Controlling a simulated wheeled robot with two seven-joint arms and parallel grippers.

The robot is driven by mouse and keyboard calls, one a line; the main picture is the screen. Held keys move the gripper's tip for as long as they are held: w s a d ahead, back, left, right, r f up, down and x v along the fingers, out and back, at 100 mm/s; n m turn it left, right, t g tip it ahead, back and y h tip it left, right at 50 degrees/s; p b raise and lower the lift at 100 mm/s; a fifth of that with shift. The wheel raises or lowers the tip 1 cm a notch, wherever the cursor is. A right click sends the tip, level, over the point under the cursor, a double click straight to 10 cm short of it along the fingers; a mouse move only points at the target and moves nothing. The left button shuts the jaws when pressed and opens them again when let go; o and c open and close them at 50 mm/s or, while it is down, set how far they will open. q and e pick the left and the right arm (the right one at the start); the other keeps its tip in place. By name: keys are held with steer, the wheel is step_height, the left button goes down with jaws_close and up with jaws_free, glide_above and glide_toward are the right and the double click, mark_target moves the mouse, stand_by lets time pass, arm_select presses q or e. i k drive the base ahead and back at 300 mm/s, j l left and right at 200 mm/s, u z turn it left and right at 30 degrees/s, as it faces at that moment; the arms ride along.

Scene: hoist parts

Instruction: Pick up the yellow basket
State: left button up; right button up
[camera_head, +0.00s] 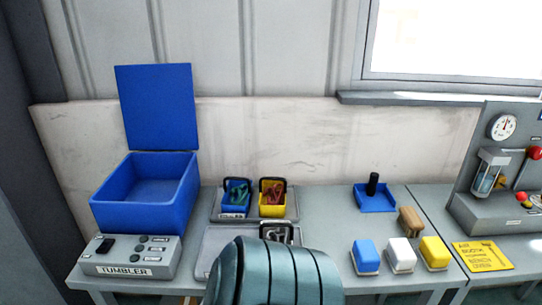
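The yellow basket (277,212) stands upright at the right end of a grey tray (250,217) near the back of the bench. Its dark handle is raised, and reddish-brown parts lie inside. A blue basket (234,210) with a dark handle and teal parts stands close to its left on the same tray. Neither of my grippers shows in the head view. A teal ribbed part, seemingly of my own body, fills the bottom centre, in front of the yellow basket and apart from it in the picture.
A third dark-handled basket (277,232) is partly hidden behind the teal part. The blue open-lidded tumbler (147,200) stands left. A blue holder (376,203), a wooden-handled brush (410,220) and blue, white and yellow blocks (402,254) are right. Bench between is clear.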

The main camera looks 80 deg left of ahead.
mark_target(273, 191)
steer(key=u, duration=2.85)
